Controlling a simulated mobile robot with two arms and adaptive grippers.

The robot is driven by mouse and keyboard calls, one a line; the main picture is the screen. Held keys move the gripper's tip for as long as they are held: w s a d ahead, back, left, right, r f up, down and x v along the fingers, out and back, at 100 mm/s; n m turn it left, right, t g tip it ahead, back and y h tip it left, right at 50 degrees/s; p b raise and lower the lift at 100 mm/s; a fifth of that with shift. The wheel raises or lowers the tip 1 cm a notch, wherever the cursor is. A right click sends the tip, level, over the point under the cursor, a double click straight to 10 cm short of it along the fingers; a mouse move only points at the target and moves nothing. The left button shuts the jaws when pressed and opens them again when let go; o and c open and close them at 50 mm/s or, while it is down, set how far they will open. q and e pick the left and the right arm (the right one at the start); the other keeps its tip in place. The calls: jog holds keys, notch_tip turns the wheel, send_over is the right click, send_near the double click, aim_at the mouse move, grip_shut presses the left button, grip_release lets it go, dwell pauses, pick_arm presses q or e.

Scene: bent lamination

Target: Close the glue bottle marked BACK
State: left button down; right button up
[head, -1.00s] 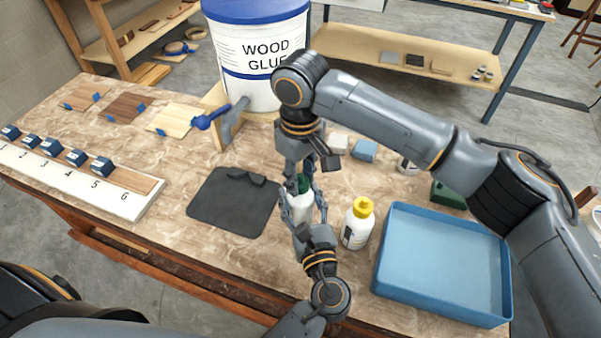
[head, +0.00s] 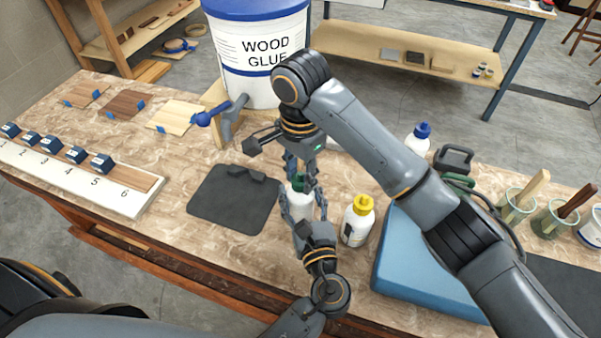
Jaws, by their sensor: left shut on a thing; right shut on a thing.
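A white glue bottle (head: 299,207) with a green cap (head: 298,184) stands upright near the middle of the bench, largely hidden between my grippers. My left gripper (head: 302,208) is shut around its body from the near side. My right gripper (head: 301,180) comes down from above and is shut on the green cap at the bottle's top. The cap sits at the bottle's mouth; I cannot tell how tightly. No marking can be read on this bottle. A second white bottle with a yellow cap (head: 358,220) stands just to its right, apart from both grippers.
A blue tray (head: 425,268) lies right of the bottles, partly under my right arm. A dark mat (head: 232,200) lies to the left. The wood glue bucket (head: 258,55) stands behind. A blue-capped bottle (head: 418,140) and glass jars (head: 515,205) are farther right.

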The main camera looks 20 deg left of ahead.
jog(key=m, duration=1.4)
jog(key=shift+w, duration=0.1)
jog(key=o, duration=0.7)
jog(key=shift+r, duration=2.25)
jog(key=shift+c, duration=0.4)
